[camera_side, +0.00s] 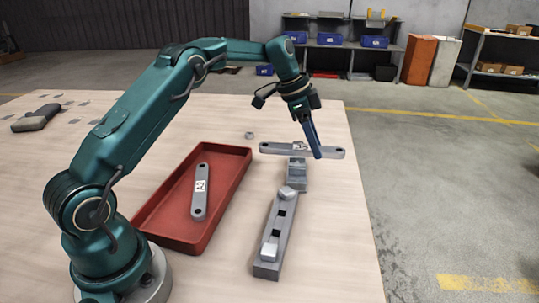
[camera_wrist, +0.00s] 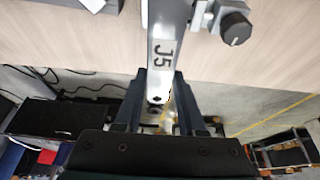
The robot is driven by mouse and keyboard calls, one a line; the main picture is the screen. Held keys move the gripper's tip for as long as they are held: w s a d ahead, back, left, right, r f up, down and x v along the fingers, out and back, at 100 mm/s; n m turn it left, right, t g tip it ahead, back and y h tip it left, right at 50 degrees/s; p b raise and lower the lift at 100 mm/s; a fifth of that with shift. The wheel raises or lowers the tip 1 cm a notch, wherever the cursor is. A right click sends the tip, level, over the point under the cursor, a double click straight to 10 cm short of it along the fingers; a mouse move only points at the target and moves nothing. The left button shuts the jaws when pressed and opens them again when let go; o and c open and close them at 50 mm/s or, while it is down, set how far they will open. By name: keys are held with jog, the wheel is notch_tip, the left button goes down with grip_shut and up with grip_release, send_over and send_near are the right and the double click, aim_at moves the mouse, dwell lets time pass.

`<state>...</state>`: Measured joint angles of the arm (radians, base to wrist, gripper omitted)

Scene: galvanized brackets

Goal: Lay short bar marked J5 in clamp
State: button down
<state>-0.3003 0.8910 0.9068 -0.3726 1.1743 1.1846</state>
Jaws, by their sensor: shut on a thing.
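The short bar marked J5 (camera_wrist: 163,50) is grey with a white label, and its mark reads clearly in the wrist view. In the side view the bar (camera_side: 275,148) lies level, crosswise above the grey clamp (camera_side: 297,180). My gripper (camera_side: 316,152) is shut on the bar right of its middle; in the wrist view its two fingers (camera_wrist: 160,88) stand either side of the bar near one end. A dark knob (camera_wrist: 235,28) shows right of the bar in the wrist view. I cannot tell whether the bar touches the clamp.
A red tray (camera_side: 222,219) left of the clamp holds another labelled grey bar (camera_side: 200,205). A long grey fixture (camera_side: 268,258) with square holes and light blocks stands in front of the clamp. A small grey ring (camera_side: 249,135) lies behind the tray. The table's right edge is close by.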

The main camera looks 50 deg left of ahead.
jog(key=shift+a+f, duration=0.4)
jog(key=shift+f, duration=0.15)
jog(key=shift+s+f, duration=0.1)
jog(key=shift+f, duration=2.15)
jog(key=shift+f, duration=1.35)
dwell(0.6)
jog(key=shift+c, duration=2.1)
grip_release()
jog(key=shift+r, duration=3)
